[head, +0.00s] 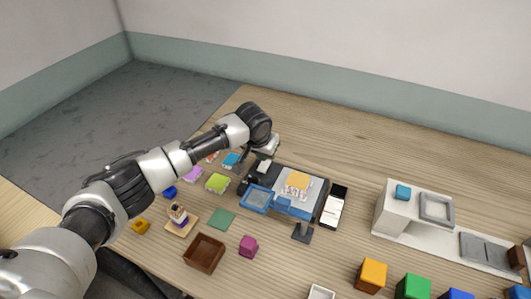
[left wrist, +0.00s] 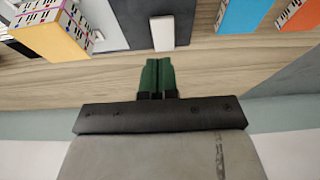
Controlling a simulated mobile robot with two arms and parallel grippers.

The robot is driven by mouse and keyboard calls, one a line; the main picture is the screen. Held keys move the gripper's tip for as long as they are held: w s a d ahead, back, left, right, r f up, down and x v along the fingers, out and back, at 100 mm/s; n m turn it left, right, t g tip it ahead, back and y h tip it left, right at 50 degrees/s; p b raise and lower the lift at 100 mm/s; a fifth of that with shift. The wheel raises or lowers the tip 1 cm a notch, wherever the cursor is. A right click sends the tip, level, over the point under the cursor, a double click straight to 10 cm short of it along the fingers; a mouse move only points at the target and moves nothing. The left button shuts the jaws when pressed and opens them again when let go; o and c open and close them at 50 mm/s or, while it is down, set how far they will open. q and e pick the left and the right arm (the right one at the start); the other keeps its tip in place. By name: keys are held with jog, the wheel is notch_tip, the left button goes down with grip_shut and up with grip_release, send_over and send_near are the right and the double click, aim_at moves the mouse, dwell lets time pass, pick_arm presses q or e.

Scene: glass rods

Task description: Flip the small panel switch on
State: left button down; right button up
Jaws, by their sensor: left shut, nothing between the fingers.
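My left gripper (head: 262,153) is at the far side of the dark device in the middle of the table. In the left wrist view its green fingertips (left wrist: 156,66) are together with nothing between them. A small white block (left wrist: 162,32), which looks like the panel switch, stands at the edge of a dark grey panel (left wrist: 135,22), just beyond the fingertips with a small gap. A white piece (head: 264,167) shows near the gripper in the head view. I cannot tell which way the switch is set. My right gripper is not in view.
A blue tray (head: 257,199) and an orange-topped block (head: 297,181) are at the device. A black-and-white panel (head: 333,208) lies right of it. A lime block (head: 217,183), brown box (head: 204,253) and magenta block (head: 248,246) are nearby. Bare wood lies behind the device.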

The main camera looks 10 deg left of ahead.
pick_arm(q)
jog(key=b+v, duration=0.1)
jog(key=v, duration=0.8)
jog(key=shift+r, duration=0.25)
jog(key=shift+a, duration=0.1)
